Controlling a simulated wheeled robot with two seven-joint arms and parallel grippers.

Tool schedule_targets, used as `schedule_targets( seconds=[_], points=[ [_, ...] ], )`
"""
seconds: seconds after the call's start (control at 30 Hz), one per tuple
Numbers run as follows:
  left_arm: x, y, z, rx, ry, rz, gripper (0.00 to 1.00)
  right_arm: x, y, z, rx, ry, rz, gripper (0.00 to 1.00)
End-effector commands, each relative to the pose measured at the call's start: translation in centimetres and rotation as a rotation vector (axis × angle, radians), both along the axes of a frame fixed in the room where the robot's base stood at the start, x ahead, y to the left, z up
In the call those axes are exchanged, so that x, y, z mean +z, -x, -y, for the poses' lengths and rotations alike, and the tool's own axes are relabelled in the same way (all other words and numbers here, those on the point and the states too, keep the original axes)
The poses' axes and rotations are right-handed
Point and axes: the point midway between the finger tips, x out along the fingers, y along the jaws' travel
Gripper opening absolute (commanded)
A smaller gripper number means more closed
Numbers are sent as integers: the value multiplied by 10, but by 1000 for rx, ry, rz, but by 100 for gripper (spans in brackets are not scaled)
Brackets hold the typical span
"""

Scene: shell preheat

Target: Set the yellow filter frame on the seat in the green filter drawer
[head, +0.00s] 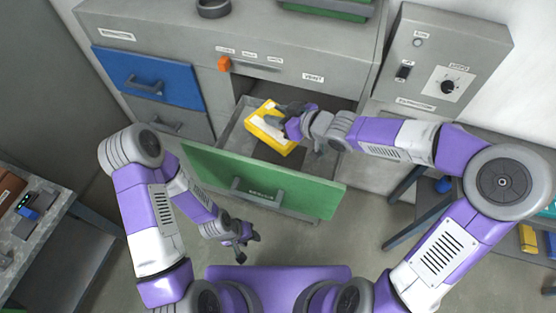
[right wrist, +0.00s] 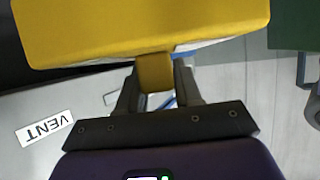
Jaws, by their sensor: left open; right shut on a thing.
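The yellow filter frame (head: 262,133) is above the open green filter drawer (head: 270,182), over the drawer's left inner part in the head view. My right gripper (head: 284,115) is shut on the frame. In the right wrist view the frame (right wrist: 145,28) fills the top, and its tab sits between the fingers of the right gripper (right wrist: 155,78). The seat inside the drawer is not clearly visible; the frame and my right arm cover part of the drawer floor. I cannot tell if the frame touches the drawer. My left gripper (head: 243,238) is open and empty, in front of the green drawer face.
The grey cabinet (head: 180,50) has a blue drawer (head: 147,77) at left, an orange knob (head: 224,64) and a VENT label (head: 313,77). A control box (head: 440,60) stands at right. A workbench (head: 40,220) is at far left. The floor before the drawer is open.

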Motion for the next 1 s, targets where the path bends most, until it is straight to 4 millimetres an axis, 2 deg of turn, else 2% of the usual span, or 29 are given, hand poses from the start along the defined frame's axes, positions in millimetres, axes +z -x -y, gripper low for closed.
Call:
schedule_targets(
  seconds=[0.03,0.13,0.37,0.7,1.0],
  points=[
    [-21,0,0,0,0,1,43,-19,-1,0,0,-1,2,0],
    [-35,-1,0,0,0,1,43,-33,-1,0,0,-1,3,0],
    [-50,-1,0,1,0,2,43,-49,-1,0,0,-2,3,0],
    [-88,-1,0,0,0,1,43,-100,0,-1,1,-1,0,0],
    [-101,-1,0,0,0,2,43,-120,-1,-1,1,-2,1,0]
  ],
)
